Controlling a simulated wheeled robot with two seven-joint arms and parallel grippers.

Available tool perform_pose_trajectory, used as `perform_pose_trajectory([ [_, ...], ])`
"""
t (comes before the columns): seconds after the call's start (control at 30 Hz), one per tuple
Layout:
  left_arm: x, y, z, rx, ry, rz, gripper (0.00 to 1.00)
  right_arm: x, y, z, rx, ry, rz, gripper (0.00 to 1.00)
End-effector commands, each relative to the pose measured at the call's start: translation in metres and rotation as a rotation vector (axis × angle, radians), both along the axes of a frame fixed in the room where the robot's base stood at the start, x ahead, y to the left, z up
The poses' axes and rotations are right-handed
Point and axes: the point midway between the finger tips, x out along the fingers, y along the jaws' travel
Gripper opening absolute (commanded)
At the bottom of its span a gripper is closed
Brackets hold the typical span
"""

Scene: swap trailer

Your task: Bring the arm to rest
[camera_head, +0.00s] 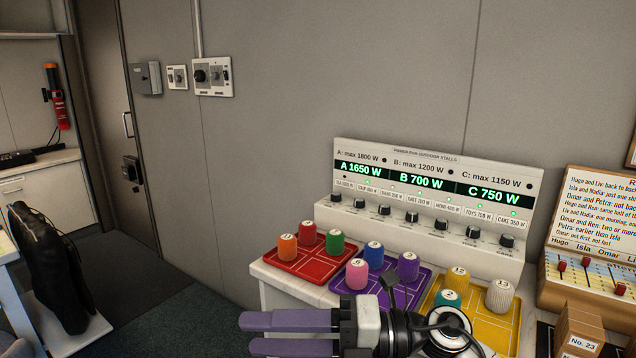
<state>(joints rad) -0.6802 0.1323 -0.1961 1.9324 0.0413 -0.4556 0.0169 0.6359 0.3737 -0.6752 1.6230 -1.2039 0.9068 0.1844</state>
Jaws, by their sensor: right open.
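A white power panel (437,190) stands on the counter against the wall. Its green displays read A 1650 W, B 700 W and C 750 W. A row of black knobs crosses its lower ledge, from the leftmost knob (335,198) to the rightmost knob (507,241). Small labels sit above the knobs; I cannot read for sure which one is soup, nor the pointer positions. My right gripper (245,334) has purple fingers pointing left, apart and empty. It is low in front of the counter, clear of the knobs. My left gripper is not in view.
Red tray (284,266), purple tray (345,286) and yellow tray (504,345) with numbered pegs lie in front of the panel. A wooden puzzle board (590,240) and a block marked No. 23 (583,343) are at the right. Open floor lies left of the counter.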

Motion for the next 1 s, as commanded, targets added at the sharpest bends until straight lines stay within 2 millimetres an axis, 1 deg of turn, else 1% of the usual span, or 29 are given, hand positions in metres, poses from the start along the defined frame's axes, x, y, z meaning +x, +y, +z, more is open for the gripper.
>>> perform_pose_trajectory([
  [0.03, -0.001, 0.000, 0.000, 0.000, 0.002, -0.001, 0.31, -0.002, -0.001, 0.000, 0.128, 0.105, -0.058, 0.47],
  [0.07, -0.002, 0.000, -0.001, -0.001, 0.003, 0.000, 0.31, 0.000, -0.004, 0.002, 0.202, 0.166, -0.100, 0.47],
  [0.13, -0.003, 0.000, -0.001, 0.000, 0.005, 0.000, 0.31, 0.009, -0.018, -0.001, 0.362, 0.319, -0.212, 0.47],
  [0.17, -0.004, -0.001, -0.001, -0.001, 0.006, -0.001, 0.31, 0.014, -0.027, -0.006, 0.425, 0.387, -0.266, 0.47],
  [0.23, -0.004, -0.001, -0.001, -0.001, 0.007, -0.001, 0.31, 0.025, -0.051, -0.025, 0.558, 0.554, -0.401, 0.47],
  [0.27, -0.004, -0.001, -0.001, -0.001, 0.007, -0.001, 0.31, 0.030, -0.063, -0.037, 0.607, 0.628, -0.463, 0.47],
  [0.33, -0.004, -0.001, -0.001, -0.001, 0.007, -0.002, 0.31, 0.034, -0.093, -0.074, 0.707, 0.807, -0.615, 0.47],
  [0.37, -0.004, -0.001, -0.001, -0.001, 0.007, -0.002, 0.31, 0.034, -0.107, -0.093, 0.743, 0.887, -0.683, 0.47],
  [0.4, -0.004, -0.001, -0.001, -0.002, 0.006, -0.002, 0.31, 0.031, -0.123, -0.119, 0.782, 0.985, -0.769, 0.47],
  [0.43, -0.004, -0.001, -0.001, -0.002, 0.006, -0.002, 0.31, 0.027, -0.135, -0.139, 0.806, 1.056, -0.832, 0.47],
  [0.47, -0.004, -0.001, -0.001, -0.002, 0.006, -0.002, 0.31, 0.021, -0.145, -0.158, 0.825, 1.123, -0.890, 0.47],
  [0.5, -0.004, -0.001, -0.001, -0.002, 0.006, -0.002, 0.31, 0.011, -0.159, -0.184, 0.846, 1.214, -0.967, 0.47],
  [0.57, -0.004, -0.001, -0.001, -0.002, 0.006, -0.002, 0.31, -0.008, -0.177, -0.222, 0.868, 1.342, -1.077, 0.47],
  [0.6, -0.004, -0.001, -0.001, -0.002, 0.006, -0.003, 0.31, -0.024, -0.187, -0.246, 0.876, 1.426, -1.148, 0.47],
  [0.67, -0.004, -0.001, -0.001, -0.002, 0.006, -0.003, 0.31, -0.051, -0.200, -0.280, 0.880, 1.544, -1.247, 0.47],
  [0.7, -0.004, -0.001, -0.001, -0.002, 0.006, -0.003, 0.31, -0.069, -0.207, -0.300, 0.879, 1.619, -1.306, 0.47],
  [0.77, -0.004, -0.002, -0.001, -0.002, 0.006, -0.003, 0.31, -0.097, -0.216, -0.325, 0.873, 1.720, -1.386, 0.47],
  [0.8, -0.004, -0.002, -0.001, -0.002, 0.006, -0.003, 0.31, -0.114, -0.220, -0.339, 0.866, 1.780, -1.431, 0.47],
  [0.83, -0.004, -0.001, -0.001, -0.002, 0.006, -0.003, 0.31, -0.126, -0.222, -0.348, 0.861, 1.819, -1.460, 0.47],
  [0.9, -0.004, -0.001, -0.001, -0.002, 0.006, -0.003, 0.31, -0.150, -0.226, -0.363, 0.849, 1.895, -1.516, 0.47],
  [1.0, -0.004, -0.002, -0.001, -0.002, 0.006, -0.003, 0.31, -0.172, -0.229, -0.376, 0.835, 1.961, -1.562, 0.47],
])
